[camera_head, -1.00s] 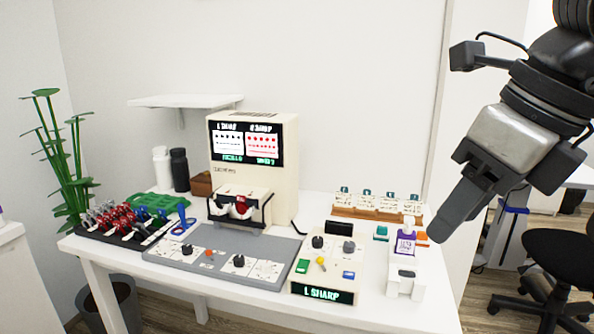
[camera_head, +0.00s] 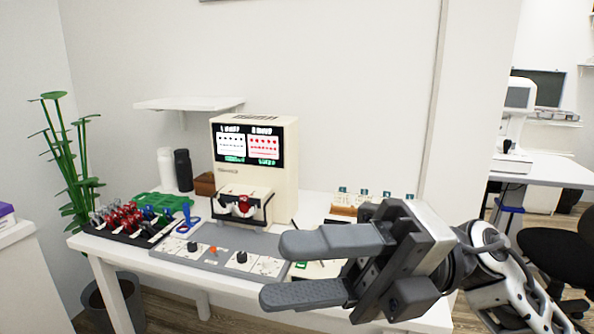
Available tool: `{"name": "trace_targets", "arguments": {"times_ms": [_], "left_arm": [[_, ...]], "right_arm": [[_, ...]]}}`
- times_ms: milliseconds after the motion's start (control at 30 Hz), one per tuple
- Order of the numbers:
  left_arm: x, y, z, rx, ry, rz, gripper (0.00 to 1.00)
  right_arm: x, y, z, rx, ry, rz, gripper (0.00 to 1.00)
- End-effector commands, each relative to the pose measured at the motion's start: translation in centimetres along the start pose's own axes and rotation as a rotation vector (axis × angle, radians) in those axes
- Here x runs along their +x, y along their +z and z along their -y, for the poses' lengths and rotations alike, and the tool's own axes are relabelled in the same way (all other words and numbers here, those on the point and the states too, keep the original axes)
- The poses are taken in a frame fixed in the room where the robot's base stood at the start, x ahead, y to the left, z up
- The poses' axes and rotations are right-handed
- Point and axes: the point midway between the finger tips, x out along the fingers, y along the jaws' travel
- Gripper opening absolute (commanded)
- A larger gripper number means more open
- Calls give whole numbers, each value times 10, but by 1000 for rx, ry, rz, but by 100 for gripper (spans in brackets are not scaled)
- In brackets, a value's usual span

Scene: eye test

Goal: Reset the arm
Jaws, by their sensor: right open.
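My right gripper (camera_head: 272,270) comes in from the lower right with its two dark grey fingers apart and nothing between them. It is in front of the right part of the white table (camera_head: 110,254) and points left. The beige eye-test machine (camera_head: 285,172) stands at the back of the table, left of and beyond the gripper. The grey control panel (camera_head: 218,245) with knobs lies in front of the machine, its right end close to the fingers in the picture. My left gripper is not in view.
A black rack (camera_head: 118,233) of red and blue pieces and a green tray (camera_head: 165,201) are at the table's left. A white shelf (camera_head: 188,104) is on the wall. A black chair (camera_head: 556,247) stands at the right, by another desk (camera_head: 550,172).

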Motion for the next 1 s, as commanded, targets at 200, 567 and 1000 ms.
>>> {"name": "trace_targets", "arguments": {"times_ms": [200,567,1000], "left_arm": [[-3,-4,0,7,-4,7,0],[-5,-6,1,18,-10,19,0],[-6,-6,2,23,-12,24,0]], "right_arm": [[-64,53,27,408,546,595,47],[-193,-23,236,1197,800,1579,47],[-197,-155,330,1673,710,1971,47]]}}
